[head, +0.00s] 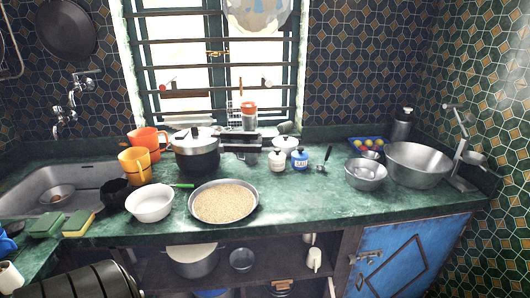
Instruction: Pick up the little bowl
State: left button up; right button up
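Several bowls stand in the head view, and I cannot tell which one is the little bowl. A small metal bowl (365,176) sits on the green counter left of the large metal bowl (418,166). A smaller metal dish (370,155) is just behind it. A white bowl (150,204) stands near the counter's front edge, left of the wide pan of grain (223,203). Another small bowl (57,196) lies in the sink. Neither of my grippers can be made out in this view.
A dark pot (197,155) and orange mugs (149,141) stand behind the pan. Small jars (301,158) stand mid-counter. A metal stand (461,150) is at the far right. The counter's front right (320,204) is bare. A dark ribbed shape fills the lower left.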

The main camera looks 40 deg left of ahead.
aim_at(242, 259)
jog(key=u, duration=1.55)
